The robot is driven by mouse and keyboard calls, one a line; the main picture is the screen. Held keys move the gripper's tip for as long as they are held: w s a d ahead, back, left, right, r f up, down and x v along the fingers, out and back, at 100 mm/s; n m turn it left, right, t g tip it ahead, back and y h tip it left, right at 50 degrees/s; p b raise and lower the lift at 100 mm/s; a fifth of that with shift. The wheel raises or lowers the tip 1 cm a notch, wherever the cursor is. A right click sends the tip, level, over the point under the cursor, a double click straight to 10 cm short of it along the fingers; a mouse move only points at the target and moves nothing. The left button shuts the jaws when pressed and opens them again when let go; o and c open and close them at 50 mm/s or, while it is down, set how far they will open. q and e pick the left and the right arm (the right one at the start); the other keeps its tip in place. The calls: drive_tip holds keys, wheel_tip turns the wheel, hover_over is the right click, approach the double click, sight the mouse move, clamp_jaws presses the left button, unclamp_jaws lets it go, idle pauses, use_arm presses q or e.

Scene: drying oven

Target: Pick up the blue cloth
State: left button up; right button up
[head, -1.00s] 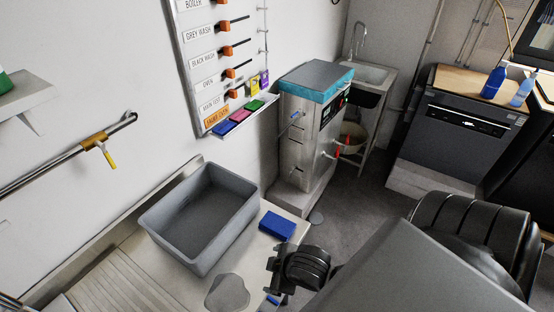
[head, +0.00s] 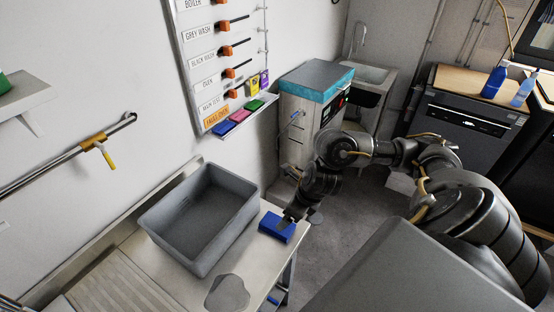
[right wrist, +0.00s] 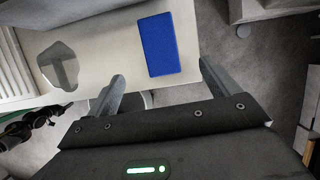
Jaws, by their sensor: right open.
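The blue cloth (head: 276,227) is a flat folded block lying on the bench top near its right end, beside the grey tub. In the right wrist view the blue cloth (right wrist: 160,44) lies just beyond my open jaws. My right gripper (head: 288,221) is over the cloth's right part in the head view and covers a little of it. In the right wrist view the two fingers of the right gripper (right wrist: 160,85) are spread apart, with nothing between the tips. My left gripper is not in view.
The grey tub (head: 158,222) stands on the bench left of the cloth. A grey irregular patch (head: 228,293) lies on the bench (head: 140,262) in front. The bench's right edge is close to the cloth, with floor (head: 345,240) beyond.

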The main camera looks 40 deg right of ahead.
sight(277, 223)
drive_tip(key=shift+b+x, duration=0.3)
drive_tip(key=shift+x, duration=5.2)
drive_tip(key=shift+w+r, duration=0.1)
drive_tip(key=shift+w, duration=0.05)
drive_tip(key=c, duration=1.1)
